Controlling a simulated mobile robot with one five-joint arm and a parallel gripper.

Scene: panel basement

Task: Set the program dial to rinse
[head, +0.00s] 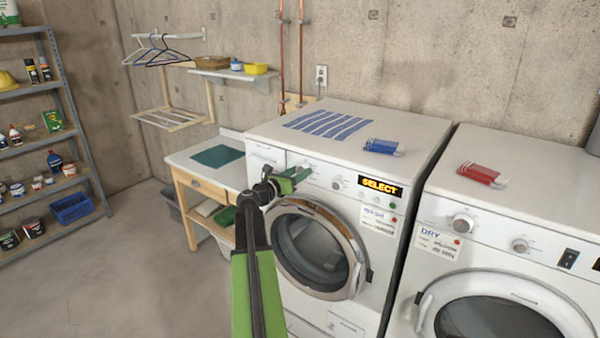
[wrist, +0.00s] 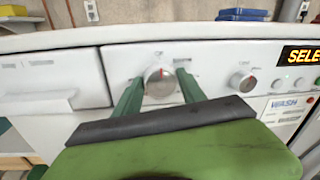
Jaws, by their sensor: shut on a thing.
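The washer (head: 262,220) has a white front panel with two dials. The left dial (wrist: 160,84) is a silver knob with a red mark near its top, pointing roughly straight up; small print around it is too blurred to read. My gripper (head: 300,174) reaches this dial, and its green fingers (wrist: 158,78) are shut on the dial from both sides. The right dial (wrist: 243,82) also shows in the head view (head: 337,183) and is untouched. The washer's display (head: 380,187) reads "SELECT" in orange.
A dryer (head: 500,235) with its own dials stands to the right. A blue pack (head: 382,146) and a striped cloth (head: 327,124) lie on the washer top. The round washer door (head: 312,250) is below my arm. Open floor lies at the left.

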